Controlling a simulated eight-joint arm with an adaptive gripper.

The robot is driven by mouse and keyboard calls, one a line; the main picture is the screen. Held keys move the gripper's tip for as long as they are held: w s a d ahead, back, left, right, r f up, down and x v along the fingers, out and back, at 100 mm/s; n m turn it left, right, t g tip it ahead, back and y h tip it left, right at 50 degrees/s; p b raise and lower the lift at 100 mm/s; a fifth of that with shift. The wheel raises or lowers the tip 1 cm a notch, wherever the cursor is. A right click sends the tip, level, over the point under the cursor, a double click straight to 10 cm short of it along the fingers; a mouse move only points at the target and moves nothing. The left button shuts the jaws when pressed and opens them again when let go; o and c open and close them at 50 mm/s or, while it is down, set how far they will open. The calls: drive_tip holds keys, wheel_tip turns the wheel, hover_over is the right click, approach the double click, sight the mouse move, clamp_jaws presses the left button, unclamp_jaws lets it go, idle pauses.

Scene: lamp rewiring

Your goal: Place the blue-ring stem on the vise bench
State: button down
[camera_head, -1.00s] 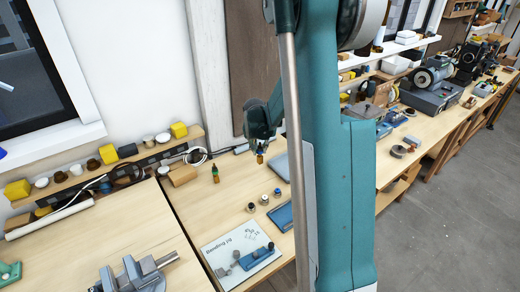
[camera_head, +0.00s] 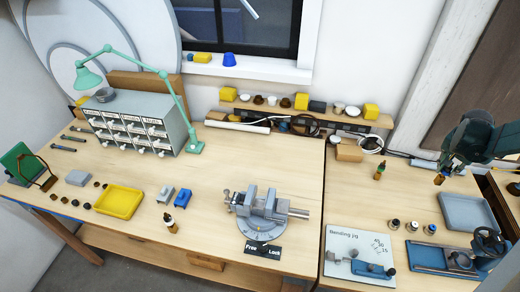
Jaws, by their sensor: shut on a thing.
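My gripper (camera_head: 439,173) is at the right, above the right-hand bench, shut on a small stem (camera_head: 438,180) that hangs below the fingers. Its orange-brown lower end shows; its ring is too small to make out now. The vise bench (camera_head: 225,190) fills the middle and left, with the grey vise (camera_head: 265,211) on its round base. My gripper is well to the right of this bench. A similar stem with a green top (camera_head: 379,172) stands on the right-hand bench. Another small stem-like piece (camera_head: 171,225) stands near the vise bench's front edge.
A drawer cabinet (camera_head: 130,122), green lamp (camera_head: 165,85) and yellow tray (camera_head: 118,201) occupy the vise bench's left. The bending jig board (camera_head: 345,245), small cylinders (camera_head: 395,225) and a blue-grey tray (camera_head: 468,212) are on the right-hand bench. Bare wood lies behind and left of the vise.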

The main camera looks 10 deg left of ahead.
drive_tip(key=r, duration=0.6)
drive_tip(key=shift+w+a+r, duration=0.15)
drive_tip(key=shift+a+r, duration=0.15)
drive_tip(key=shift+r, duration=0.05)
drive_tip(key=w+a+n+t+y, duration=0.1)
drive_tip(key=w+a+n, duration=0.25)
drive_tip(key=a, duration=0.95)
drive_tip(key=w+a+n+y, duration=0.15)
drive_tip(key=w+a, duration=0.35)
drive_tip(key=a, duration=0.8)
drive_tip(key=s+a+n+y+b, duration=0.3)
drive_tip(key=a+n, duration=0.6)
drive_tip(key=a, duration=2.9)
drive_tip(key=s+a+n+g+y, duration=0.1)
drive_tip(key=s+a+n, duration=0.1)
drive_tip(key=s+a, duration=0.7)
drive_tip(key=s+a+n, duration=0.3)
drive_tip(key=s+a, duration=0.1)
drive_tip(key=a, duration=0.8)
drive_tip(key=s+a+n+g+y, duration=0.1)
drive_tip(key=s+a+n, duration=0.1)
drive_tip(key=s+a, duration=0.7)
drive_tip(key=s+a+n+g, duration=0.2)
drive_tip(key=s+a+n, duration=0.4)
drive_tip(key=s+a, duration=1.45)
drive_tip(key=f, duration=0.3)
drive_tip(key=s+f, duration=0.1)
drive_tip(key=f, duration=0.1)
drive_tip(key=shift+d+b, duration=0.3)
drive_tip(key=shift+d, duration=0.05)
